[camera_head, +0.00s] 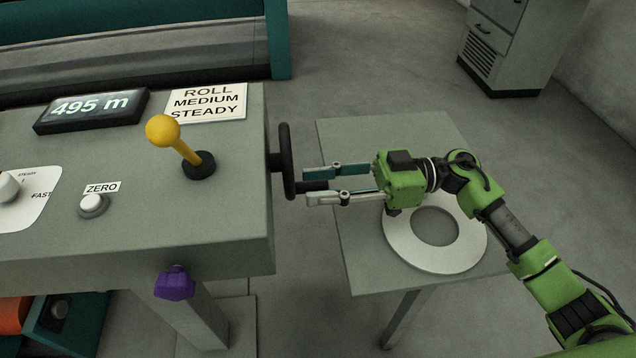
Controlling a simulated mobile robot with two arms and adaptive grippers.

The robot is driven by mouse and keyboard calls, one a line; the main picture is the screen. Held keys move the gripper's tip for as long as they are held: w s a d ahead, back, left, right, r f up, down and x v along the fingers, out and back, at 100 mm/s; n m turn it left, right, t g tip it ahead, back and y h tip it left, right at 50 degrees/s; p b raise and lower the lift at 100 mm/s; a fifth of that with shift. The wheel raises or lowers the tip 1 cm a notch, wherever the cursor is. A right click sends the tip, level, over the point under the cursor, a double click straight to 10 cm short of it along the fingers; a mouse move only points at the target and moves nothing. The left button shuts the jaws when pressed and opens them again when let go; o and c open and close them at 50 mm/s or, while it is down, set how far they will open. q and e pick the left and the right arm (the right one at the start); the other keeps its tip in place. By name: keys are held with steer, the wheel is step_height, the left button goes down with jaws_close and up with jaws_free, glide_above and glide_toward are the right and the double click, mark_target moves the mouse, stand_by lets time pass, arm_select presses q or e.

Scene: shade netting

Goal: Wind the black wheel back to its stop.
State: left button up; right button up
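The black wheel (287,150) is mounted on the right side of the grey console and shows nearly edge-on. A short black handle (314,186) sticks out to the right from its lower part. My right gripper (308,187) comes in from the right, level with the handle. Its two fingers are apart, one beyond and one on the near side of the handle, with the handle's end between their tips. I cannot tell whether either finger touches it. My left gripper is not in view.
The grey console (150,240) carries a display reading 495 m (92,107), a yellow-knobbed lever (165,132), a ZERO button (93,205) and a purple knob (174,283). A white ring (462,258) lies on the side table (345,150) below my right arm.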

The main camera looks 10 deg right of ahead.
steer(key=shift+a, duration=0.3)
jaws_close()
steer(key=shift+w+n, duration=0.15)
steer(key=shift+n, duration=0.15)
steer(key=shift+w+n, duration=0.4)
steer(key=shift+n, duration=0.5)
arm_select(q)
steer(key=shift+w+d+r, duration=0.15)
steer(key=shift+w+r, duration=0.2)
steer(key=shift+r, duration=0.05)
arm_select(e)
steer(key=w+n, duration=0.1)
steer(key=n, duration=0.1)
steer(key=w+n, duration=0.1)
steer(key=n, duration=0.1)
steer(key=shift+n, duration=0.3)
